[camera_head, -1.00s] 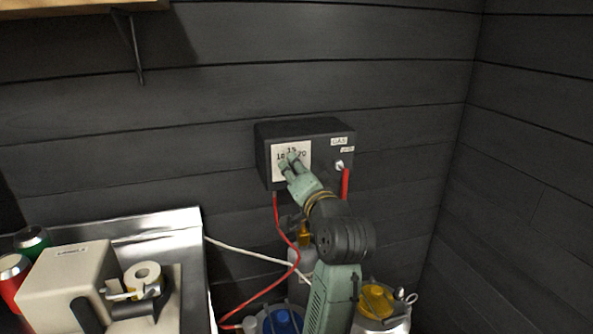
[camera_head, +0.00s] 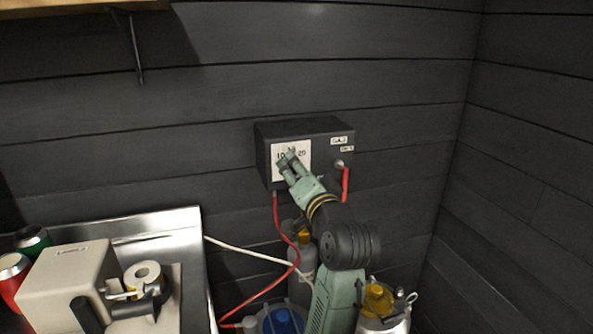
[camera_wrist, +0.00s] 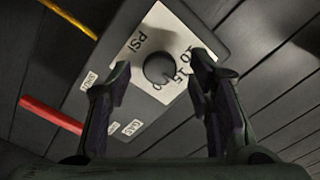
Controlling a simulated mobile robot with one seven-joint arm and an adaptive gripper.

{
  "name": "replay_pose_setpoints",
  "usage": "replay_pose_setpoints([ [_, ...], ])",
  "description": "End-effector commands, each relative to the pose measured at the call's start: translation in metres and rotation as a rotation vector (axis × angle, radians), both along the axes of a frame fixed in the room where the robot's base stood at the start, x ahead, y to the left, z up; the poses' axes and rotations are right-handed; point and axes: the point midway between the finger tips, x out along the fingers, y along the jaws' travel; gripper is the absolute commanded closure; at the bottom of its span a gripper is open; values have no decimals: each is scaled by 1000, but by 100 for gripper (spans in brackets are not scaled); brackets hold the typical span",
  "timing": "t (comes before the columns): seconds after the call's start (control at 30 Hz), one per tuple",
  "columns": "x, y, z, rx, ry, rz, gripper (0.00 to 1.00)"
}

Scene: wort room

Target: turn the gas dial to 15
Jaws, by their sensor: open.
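The gas box (camera_head: 330,165) is a dark box on the plank wall, with a white dial plate (camera_head: 277,173) at its left. In the wrist view the plate (camera_wrist: 150,31) shows printed PSI and numbers, and the round dark gas dial (camera_wrist: 158,69) sits on it. My gripper (camera_head: 286,158) is in front of the plate and covers the dial in the head view. In the wrist view my gripper (camera_wrist: 161,80) is open, with one finger on each side of the dial. Gaps show beside the dial; I cannot tell its exact setting.
A red lever (camera_head: 346,184) and small labels are on the box's right part. A red hose (camera_head: 291,238) runs down from the box. Below stand a bottle and containers with yellow (camera_head: 377,299) and blue tops. A metal counter (camera_head: 189,225) with a beige machine (camera_head: 68,283) is at left.

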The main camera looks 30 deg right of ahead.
Motion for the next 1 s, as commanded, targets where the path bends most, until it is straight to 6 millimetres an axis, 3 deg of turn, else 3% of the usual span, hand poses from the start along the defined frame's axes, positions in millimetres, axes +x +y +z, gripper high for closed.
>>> replay_pose_setpoints([
  [0.3, -66, 16, 0, 0, -1, -4, 53],
  [0.5, -94, 24, 0, -1, 0, -4, 53],
  [1.0, -103, 26, 0, 0, 0, -1, 53],
])
